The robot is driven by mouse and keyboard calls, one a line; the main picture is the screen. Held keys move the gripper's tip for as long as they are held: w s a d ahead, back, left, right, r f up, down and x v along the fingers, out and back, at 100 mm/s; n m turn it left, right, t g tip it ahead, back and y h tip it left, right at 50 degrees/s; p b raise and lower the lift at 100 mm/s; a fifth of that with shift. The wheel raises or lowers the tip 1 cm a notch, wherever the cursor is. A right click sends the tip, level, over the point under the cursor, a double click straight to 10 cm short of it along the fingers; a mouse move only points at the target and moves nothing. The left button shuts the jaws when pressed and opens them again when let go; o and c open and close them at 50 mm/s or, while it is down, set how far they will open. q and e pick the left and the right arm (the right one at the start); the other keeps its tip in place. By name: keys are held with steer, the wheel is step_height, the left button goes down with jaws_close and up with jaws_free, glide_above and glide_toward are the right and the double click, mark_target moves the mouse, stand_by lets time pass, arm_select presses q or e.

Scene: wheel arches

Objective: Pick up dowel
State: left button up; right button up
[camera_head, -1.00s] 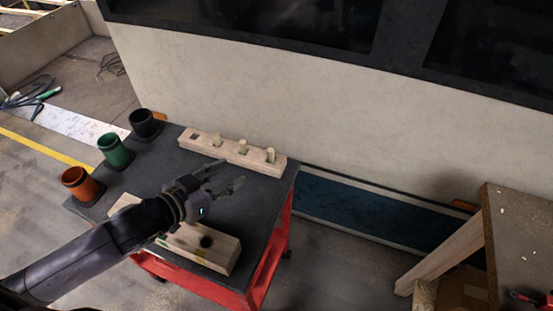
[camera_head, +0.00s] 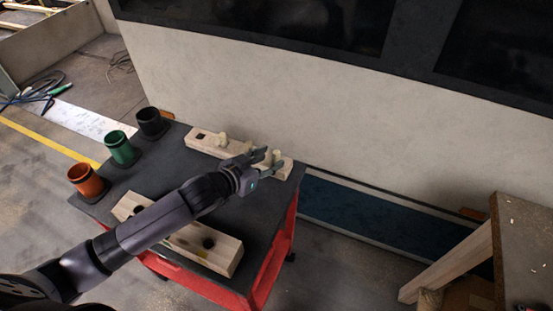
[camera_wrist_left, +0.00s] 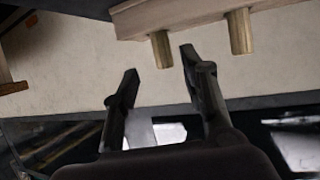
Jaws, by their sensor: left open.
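The light wooden rack (camera_head: 208,143) lies along the back of the dark table top, with short wooden dowels standing in it. One dowel (camera_head: 222,139) stands left of my left gripper (camera_head: 270,164); another dowel (camera_head: 277,156) is by its fingers. My left gripper is open and empty at the rack's right part, hiding some of it. In the left wrist view the picture is upside down. One dowel (camera_wrist_left: 161,50) shows just beyond the gap between the open fingers (camera_wrist_left: 159,61), and a second dowel (camera_wrist_left: 240,31) is off to the right. My right gripper is not in view.
A second wooden block (camera_head: 222,251) with dark holes lies at the table's front, partly under my arm. Orange (camera_head: 86,181), green (camera_head: 121,149) and black (camera_head: 151,122) cups stand at the left. A pale wall panel (camera_head: 300,110) rises behind the table (camera_head: 165,171).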

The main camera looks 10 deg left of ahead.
mark_target(274, 155)
arm_select(q)
steer(key=x, duration=0.4)
steer(key=shift+w, duration=0.5)
steer(key=shift+c, duration=0.6)
steer(key=c, duration=0.8)
